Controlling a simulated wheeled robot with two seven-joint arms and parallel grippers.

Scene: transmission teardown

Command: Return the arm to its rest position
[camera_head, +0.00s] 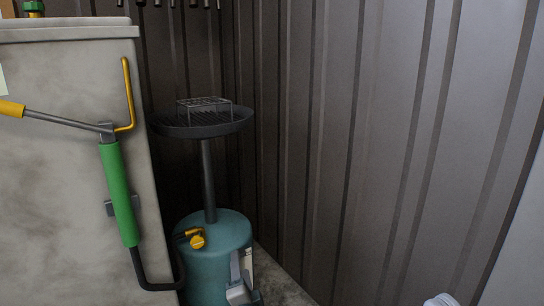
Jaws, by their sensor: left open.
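Only a small, white, rounded piece shows at the bottom edge, right of centre, and I take it for part of my left gripper (440,300). The frame cuts off the rest of it, and its jaws cannot be made out. It touches nothing that I can see, and nothing held shows. My right gripper is not in view.
A pale stained block (60,180) fills the left, with a green and yellow crank tool (120,195) on its side. Beside it stands a teal tank (207,265) bearing a dark round tray (205,124). A dark ribbed wall (370,150) closes the back. Bare floor (285,290) shows below.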

